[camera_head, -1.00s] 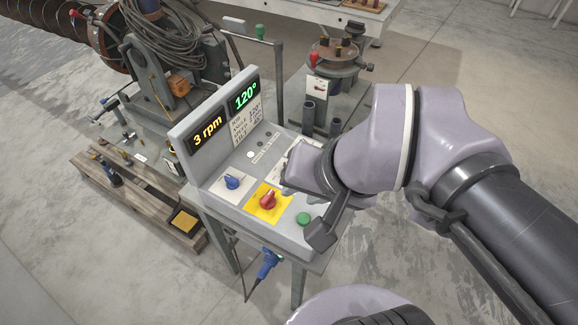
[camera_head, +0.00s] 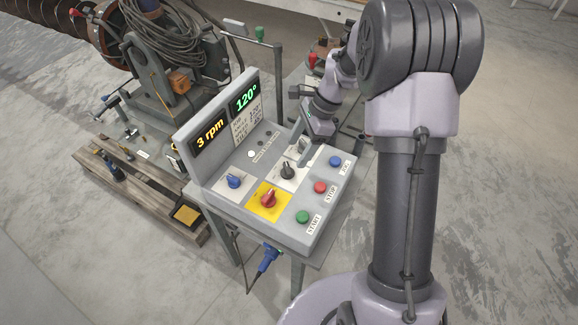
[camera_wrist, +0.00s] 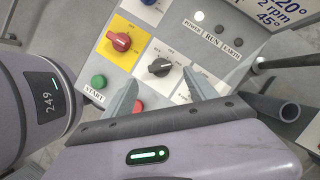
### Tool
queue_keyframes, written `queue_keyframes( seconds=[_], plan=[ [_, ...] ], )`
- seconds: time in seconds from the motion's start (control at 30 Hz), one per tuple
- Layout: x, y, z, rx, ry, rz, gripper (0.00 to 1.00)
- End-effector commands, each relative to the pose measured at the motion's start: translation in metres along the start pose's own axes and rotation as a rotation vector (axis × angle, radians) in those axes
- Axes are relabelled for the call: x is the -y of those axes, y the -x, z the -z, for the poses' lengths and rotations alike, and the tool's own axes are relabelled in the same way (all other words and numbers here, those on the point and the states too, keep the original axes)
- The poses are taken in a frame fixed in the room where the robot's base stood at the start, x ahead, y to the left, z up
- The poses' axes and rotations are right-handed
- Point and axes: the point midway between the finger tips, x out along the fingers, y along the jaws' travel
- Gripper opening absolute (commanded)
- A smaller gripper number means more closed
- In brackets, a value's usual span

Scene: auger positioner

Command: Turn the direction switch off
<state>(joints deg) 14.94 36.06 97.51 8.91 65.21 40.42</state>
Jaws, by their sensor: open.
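The grey control panel (camera_head: 262,226) carries a black rotary knob (camera_head: 287,173) on a white plate, most likely the direction switch; its labels are too small to read. In the wrist view the black knob (camera_wrist: 160,68) lies just beyond and between my fingertips, its white mark pointing to the right. My gripper (camera_head: 300,148) comes in from the back right of the panel, near the knob and seemingly not touching it. In the wrist view my gripper (camera_wrist: 160,77) has its two fingers apart with nothing between them.
A red knob on yellow (camera_head: 268,199) and a blue knob (camera_head: 234,181) sit to the left of the black knob. Green START (camera_head: 303,216), red STOP (camera_head: 320,187) and blue JOG (camera_head: 335,161) buttons line the right side. The upright display (camera_head: 209,133) stands behind.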

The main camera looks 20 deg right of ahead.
Motion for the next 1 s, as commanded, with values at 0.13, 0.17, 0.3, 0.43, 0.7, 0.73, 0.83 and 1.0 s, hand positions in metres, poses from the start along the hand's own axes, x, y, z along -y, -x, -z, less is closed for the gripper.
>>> queue_keyframes(
  seconds=[0.13, 0.17, 0.3, 0.43, 0.7, 0.73, 0.83, 1.0],
  plan=[
    [-0.001, -0.042, 0.001, 0.000, 0.001, -0.002, 0.66],
    [-0.001, -0.048, 0.001, 0.000, 0.001, -0.002, 0.66],
    [0.000, -0.066, 0.000, 0.000, 0.001, -0.001, 0.66],
    [0.000, -0.070, 0.000, -0.001, 0.002, 0.000, 0.66],
    [0.000, -0.069, 0.000, -0.001, 0.002, 0.001, 0.52],
    [0.000, -0.069, 0.000, -0.001, 0.002, 0.001, 0.46],
    [0.000, -0.069, 0.000, -0.001, 0.002, 0.001, 0.27],
    [0.000, -0.069, 0.000, -0.001, 0.002, 0.000, 0.03]
  ],
)
